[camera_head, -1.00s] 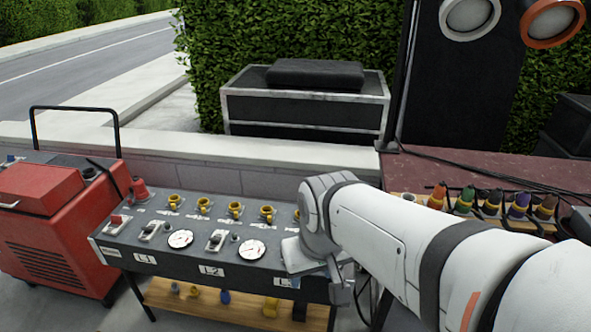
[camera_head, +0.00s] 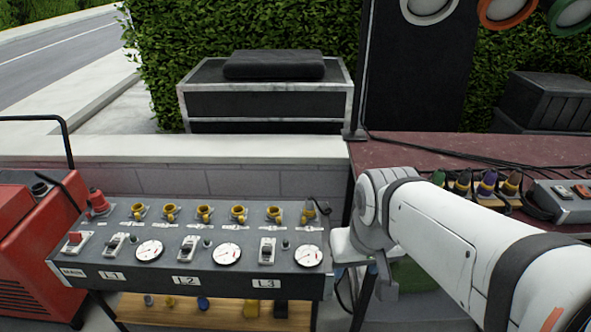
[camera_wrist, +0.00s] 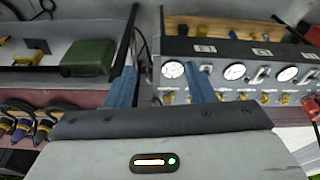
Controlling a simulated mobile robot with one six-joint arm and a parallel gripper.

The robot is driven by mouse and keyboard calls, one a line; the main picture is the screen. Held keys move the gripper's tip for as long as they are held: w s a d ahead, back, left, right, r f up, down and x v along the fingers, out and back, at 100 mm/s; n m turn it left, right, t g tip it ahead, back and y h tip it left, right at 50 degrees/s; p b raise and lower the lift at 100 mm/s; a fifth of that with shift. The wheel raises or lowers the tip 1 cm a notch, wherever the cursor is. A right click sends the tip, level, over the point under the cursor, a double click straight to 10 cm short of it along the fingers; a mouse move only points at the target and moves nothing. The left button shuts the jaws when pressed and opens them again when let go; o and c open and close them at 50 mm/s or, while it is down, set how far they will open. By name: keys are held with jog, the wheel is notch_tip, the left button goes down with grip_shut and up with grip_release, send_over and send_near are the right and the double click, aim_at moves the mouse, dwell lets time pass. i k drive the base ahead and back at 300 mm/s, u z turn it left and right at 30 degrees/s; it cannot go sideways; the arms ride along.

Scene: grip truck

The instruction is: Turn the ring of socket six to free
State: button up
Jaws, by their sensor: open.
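The grey power panel (camera_head: 175,283) shows a row of several yellow-ringed sockets along its back. Socket six (camera_head: 309,212) is the rightmost one, above the right-hand gauge; a dark plug with a black cable appears to sit in it. Its ring position is too small to read. My gripper (camera_head: 352,262) is just right of the panel's right end, apart from the socket. In the wrist view my gripper (camera_wrist: 160,70) has its two blue fingers spread, with nothing between them. The panel (camera_wrist: 228,47) appears upside down there, with the end gauge beside the right finger.
A red generator (camera_head: 22,245) stands left of the panel. A dark red table (camera_head: 430,150) at right bears coloured plugs (camera_head: 487,182) and a switch box (camera_head: 570,200). A green case (camera_wrist: 88,57) lies on a shelf in the wrist view. A low wall (camera_head: 200,150) runs behind the panel.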

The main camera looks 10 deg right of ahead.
aim_at(304, 220)
jog(key=z, duration=0.05)
jog(key=k, duration=0.55)
jog(key=u, duration=0.5)
jog(key=i, duration=1.5)
jog(key=z, duration=0.7)
